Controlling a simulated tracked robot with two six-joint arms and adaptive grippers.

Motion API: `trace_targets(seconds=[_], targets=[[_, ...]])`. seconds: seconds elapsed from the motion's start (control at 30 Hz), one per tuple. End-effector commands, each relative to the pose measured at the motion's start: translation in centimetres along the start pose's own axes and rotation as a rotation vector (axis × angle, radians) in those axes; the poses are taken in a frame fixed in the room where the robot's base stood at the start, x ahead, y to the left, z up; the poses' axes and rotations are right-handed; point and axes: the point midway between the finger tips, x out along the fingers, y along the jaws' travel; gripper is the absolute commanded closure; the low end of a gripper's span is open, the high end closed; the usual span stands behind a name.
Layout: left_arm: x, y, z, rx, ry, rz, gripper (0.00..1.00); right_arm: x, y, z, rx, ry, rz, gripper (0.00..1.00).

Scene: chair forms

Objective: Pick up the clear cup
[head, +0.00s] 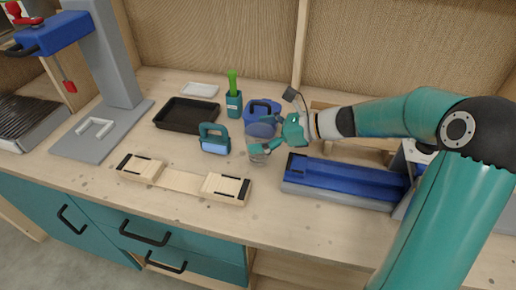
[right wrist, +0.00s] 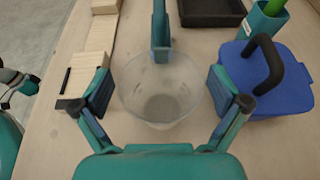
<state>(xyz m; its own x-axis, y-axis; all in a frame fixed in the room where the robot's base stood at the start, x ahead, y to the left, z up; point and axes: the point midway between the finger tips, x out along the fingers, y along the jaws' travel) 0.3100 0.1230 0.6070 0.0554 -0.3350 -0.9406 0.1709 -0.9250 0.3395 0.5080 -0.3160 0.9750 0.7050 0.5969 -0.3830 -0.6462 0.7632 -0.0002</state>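The clear cup (right wrist: 160,92) stands upright on the bench top, see-through and open at the top. In the head view the cup (head: 258,157) is faint, just below my right gripper (head: 261,140). In the right wrist view my right gripper (right wrist: 165,97) is open, with one finger on each side of the cup. Small gaps show between the fingers and the cup wall, so it does not hold the cup. At the left edge of the right wrist view is a dark and teal part of mine, perhaps my left gripper (right wrist: 20,82), cut off.
A teal-handled block (head: 215,143) stands left of the cup, and a blue lidded box (head: 262,109) behind it. A wooden form (head: 183,181) lies in front to the left; a long blue tool (head: 345,181) lies right. A black tray (head: 186,113) and green-topped holder (head: 234,103) are farther back.

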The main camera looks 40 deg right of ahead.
Motion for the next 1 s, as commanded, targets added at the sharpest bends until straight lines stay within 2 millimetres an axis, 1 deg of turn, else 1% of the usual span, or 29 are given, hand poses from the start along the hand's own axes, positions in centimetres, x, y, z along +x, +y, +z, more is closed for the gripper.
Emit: trace_targets(seconds=[0.03, 0.27, 0.57, 0.73, 0.87, 1.0], targets=[[0.0, 0.0, 0.0, 0.000, 0.000, 0.000, 0.14, 0.0, 0.0, 0.0, 0.000, 0.000, 0.000, 0.08], [0.0, 0.0, 0.0, 0.000, 0.000, 0.000, 0.14, -0.1, 0.0, 0.0, 0.000, 0.000, 0.000, 0.47], [0.0, 0.0, 0.0, 0.000, 0.000, 0.000, 0.14, -0.1, 0.0, 0.0, 0.000, 0.000, -0.001, 0.47], [-0.1, 0.0, 0.0, 0.000, 0.000, 0.000, 0.14, -0.2, 0.0, 0.4, 0.000, 0.000, -0.001, 0.47], [-0.2, 0.1, 0.0, 0.000, 0.000, 0.000, 0.14, -0.6, 0.0, 1.3, -0.003, -0.001, -0.001, 0.47], [-0.6, 0.2, 0.0, 0.000, 0.000, 0.000, 0.14, -1.4, 0.0, 3.0, -0.004, -0.001, -0.002, 0.47]])
